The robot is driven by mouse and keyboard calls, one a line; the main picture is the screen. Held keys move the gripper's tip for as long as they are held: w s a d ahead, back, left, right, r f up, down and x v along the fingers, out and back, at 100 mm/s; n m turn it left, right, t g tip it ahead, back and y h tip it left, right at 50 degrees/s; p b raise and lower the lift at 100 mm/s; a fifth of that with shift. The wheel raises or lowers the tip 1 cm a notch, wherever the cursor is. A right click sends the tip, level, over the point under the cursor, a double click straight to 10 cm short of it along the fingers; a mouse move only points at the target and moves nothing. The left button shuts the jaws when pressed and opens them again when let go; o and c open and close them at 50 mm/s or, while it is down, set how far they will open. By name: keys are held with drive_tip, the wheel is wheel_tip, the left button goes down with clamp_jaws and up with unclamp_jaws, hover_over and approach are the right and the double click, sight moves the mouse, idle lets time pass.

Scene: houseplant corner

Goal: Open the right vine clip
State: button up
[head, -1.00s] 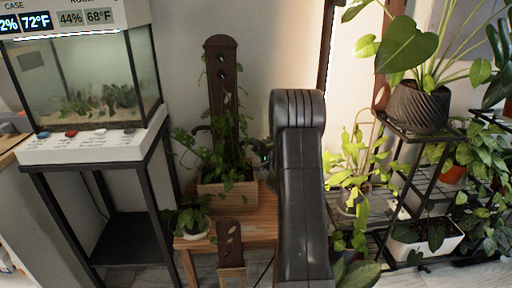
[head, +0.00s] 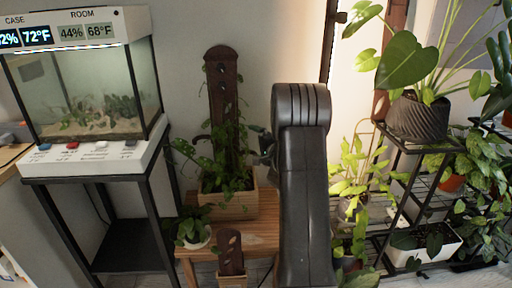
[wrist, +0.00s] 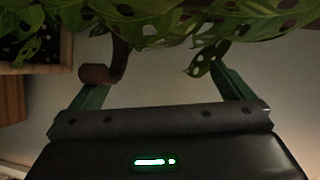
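A tall brown plank support (head: 222,75) with holes stands in a wooden planter box (head: 243,203), with a leafy vine (head: 228,165) around it. A dark hook-shaped clip (head: 198,138) juts from the plank's left side. On the right side, my gripper (head: 265,146) is beside the vine, partly covered by my arm, and no right clip can be made out there in the head view. In the wrist view, my gripper (wrist: 162,72) has its green fingers wide apart. A brown curved hook (wrist: 100,74), probably a clip, hangs below the leaves by the left finger; touching or apart, I cannot tell.
The planter stands on a wooden bench (head: 262,228) with a small potted plant (head: 194,240). A glass tank (head: 85,85) on a black stand is at left. A black plant rack (head: 408,155) with several plants is at right. Bare wall lies behind.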

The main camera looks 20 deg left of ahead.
drive_tip(key=shift+t+y, duration=0.3)
drive_tip(key=shift+y, duration=0.1)
drive_tip(key=r, duration=0.4)
drive_tip(key=shift+w+a+r, duration=0.15)
drive_tip(key=shift+w+r, duration=0.15)
drive_tip(key=shift+r, duration=0.05)
drive_tip(key=shift+s+d+f+h, duration=0.15)
drive_tip(key=shift+s+f, duration=0.1)
drive_tip(key=shift+f, duration=0.4)
drive_tip(key=shift+s+d+f+h, duration=0.15)
drive_tip(key=shift+s+f, duration=0.1)
drive_tip(key=shift+f, duration=0.35)
drive_tip(key=shift+s+d+f, duration=0.1)
drive_tip(key=shift+p+v, duration=0.35)
drive_tip(key=shift+v, duration=1.45)
drive_tip(key=c, duration=0.9)
drive_tip(key=shift+s+a+f+p+v, duration=0.15)
drive_tip(key=shift+s+f+p+v, duration=0.25)
drive_tip(key=shift+v, duration=1.6)
drive_tip(key=shift+s+a+f+p+v, duration=0.15)
drive_tip(key=shift+p+v, duration=0.4)
drive_tip(key=shift+v, duration=1.5)
drive_tip(key=shift+s+a+f+p+v, duration=0.25)
drive_tip(key=shift+p+v, duration=0.2)
drive_tip(key=shift+v, duration=1.55)
drive_tip(key=shift+c, duration=0.2)
